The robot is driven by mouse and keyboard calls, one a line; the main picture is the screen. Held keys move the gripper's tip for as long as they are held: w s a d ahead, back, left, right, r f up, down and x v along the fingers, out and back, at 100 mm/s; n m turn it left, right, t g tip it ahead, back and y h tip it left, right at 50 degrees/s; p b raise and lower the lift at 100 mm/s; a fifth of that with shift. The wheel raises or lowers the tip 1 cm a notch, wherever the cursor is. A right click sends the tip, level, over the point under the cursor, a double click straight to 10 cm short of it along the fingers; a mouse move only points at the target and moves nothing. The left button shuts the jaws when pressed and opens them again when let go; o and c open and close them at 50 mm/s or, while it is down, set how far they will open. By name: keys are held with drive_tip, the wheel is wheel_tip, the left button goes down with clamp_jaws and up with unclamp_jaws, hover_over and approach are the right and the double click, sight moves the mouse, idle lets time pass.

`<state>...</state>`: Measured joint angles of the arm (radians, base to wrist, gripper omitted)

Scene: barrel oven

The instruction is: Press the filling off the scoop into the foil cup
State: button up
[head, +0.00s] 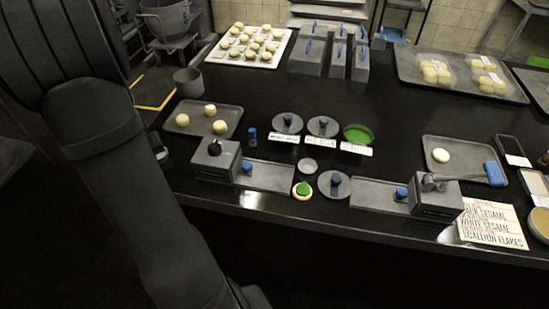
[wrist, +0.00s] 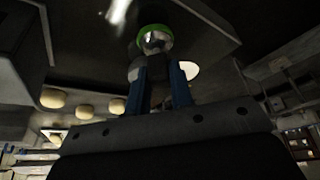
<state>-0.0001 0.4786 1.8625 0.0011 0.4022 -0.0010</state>
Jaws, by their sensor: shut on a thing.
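In the wrist view my gripper (wrist: 158,75) is shut on a narrow tool that looks like the scoop. A round silvery end with a bright green rim (wrist: 155,36) shows just beyond the fingertips. A pale disc (wrist: 189,70) lies beside the right finger. In the head view a small round grey cup (head: 308,166), perhaps the foil cup, sits at the front middle of the counter. Below it is a pale round (head: 301,196) with green filling (head: 303,187) on top. My arm fills the left side; the fingers and scoop cannot be made out there.
Another knobbed lid (head: 334,184) is right of the cup. Grey block devices (head: 217,160) (head: 436,197) flank it. A tray of buns (head: 180,128) is at left.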

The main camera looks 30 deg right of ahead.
drive_tip(key=shift+w+r, duration=0.35)
drive_tip(key=w+d+r+m+h, duration=0.1)
drive_tip(key=w+d+r+m, duration=0.1)
drive_tip(key=w+r+m, duration=0.3)
drive_tip(key=m+g+h, duration=0.2)
drive_tip(key=m+h, duration=0.1)
drive_tip(key=m, duration=0.4)
hover_over(307, 170)
drive_tip(key=shift+w+f, duration=0.1)
drive_tip(key=shift+f, duration=2.55)
drive_tip(key=shift+f, duration=0.85)
